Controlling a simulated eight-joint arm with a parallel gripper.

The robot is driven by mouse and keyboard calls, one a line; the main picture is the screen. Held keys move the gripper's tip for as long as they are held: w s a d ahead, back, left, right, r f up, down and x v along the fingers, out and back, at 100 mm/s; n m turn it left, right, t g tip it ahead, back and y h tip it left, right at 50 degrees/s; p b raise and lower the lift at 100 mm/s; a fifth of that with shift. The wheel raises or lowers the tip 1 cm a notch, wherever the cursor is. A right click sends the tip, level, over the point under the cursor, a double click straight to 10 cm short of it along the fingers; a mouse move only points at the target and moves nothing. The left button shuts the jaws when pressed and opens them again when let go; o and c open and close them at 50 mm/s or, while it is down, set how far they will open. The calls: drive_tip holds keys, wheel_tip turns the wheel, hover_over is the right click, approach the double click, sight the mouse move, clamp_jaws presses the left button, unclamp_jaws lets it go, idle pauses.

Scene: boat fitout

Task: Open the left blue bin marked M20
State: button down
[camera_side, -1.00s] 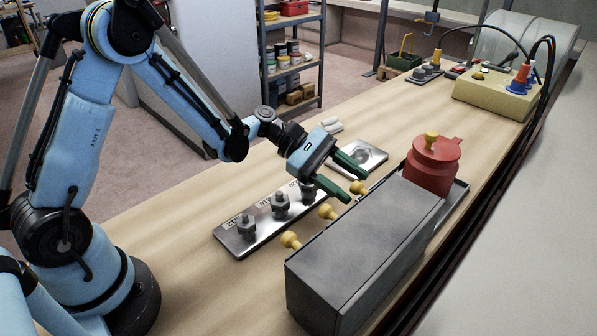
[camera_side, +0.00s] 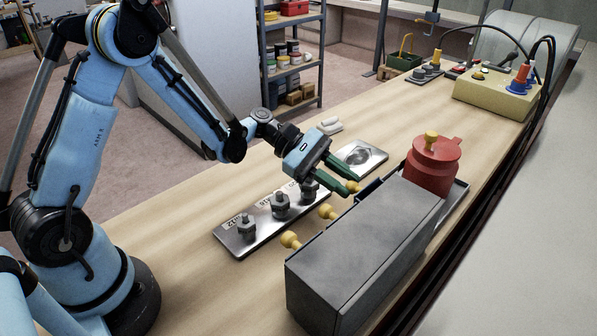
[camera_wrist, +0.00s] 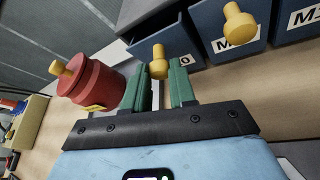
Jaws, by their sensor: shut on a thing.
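The left blue bin (camera_wrist: 165,40) is partly pulled out of the grey cabinet (camera_wrist: 55,35), with its open top showing in the wrist view. Only a "0" of its white label shows; my gripper hides the rest. A strip of the bin (camera_side: 369,187) also shows beside the cabinet (camera_side: 365,240) in the side view. My gripper (camera_wrist: 160,82) is shut on the bin's yellow knob (camera_wrist: 158,62), which sits between the green fingers. In the side view my gripper (camera_side: 348,181) is at the farthest knob (camera_side: 352,186) of the row.
Two other blue bins with yellow knobs (camera_wrist: 238,22) sit to the right, closed. A red lidded pot (camera_side: 432,165) stands at the cabinet's far end. A plate with large bolts (camera_side: 238,243) and a metal dish plate (camera_side: 372,153) lie on the bench near my gripper.

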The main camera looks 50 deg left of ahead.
drive_tip(key=shift+a+f, duration=0.7)
drive_tip(key=shift+f, duration=0.05)
drive_tip(key=c, duration=0.9)
unclamp_jaws()
drive_tip(key=shift+d, duration=0.1)
drive_tip(key=v, duration=1.2)
drive_tip(key=shift+r, duration=0.15)
